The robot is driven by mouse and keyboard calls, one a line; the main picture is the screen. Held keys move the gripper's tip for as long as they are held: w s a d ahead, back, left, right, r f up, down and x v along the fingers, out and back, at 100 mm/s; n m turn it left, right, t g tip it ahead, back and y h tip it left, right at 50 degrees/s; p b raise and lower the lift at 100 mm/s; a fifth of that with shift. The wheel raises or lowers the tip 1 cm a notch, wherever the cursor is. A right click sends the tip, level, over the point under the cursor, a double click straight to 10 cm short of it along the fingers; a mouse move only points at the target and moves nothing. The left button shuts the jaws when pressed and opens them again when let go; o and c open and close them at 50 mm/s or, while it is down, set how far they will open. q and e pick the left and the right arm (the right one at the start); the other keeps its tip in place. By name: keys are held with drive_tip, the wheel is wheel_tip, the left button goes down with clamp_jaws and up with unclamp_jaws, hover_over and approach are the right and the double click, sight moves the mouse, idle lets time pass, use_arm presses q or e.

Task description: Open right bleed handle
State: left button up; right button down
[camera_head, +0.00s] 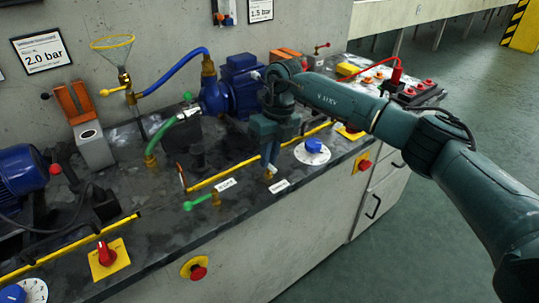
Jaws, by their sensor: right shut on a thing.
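My right gripper (269,163) points down over the front part of the dark bench top. Its fingers are shut at a small brass fitting (269,174) beside a white label (279,187). The handle between the fingers, which I take for the right bleed handle, is mostly hidden, so its angle cannot be told. A similar brass valve with a green handle (199,202) stands to the left, by another white label (225,184). My left gripper is not in view.
The blue pump (230,88) with a blue hose (174,72) stands behind the gripper. A yellow rail (222,174) runs along the bench. A red switch (106,254) is front left.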

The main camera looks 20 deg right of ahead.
idle(0.4)
drive_tip(key=c, duration=1.5)
unclamp_jaws()
drive_tip(key=r, duration=0.4)
drive_tip(key=d+r, duration=0.1)
drive_tip(key=r, duration=0.3)
drive_tip(key=w+d+r, duration=0.1)
drive_tip(key=r, duration=0.4)
drive_tip(key=shift+d, duration=0.2)
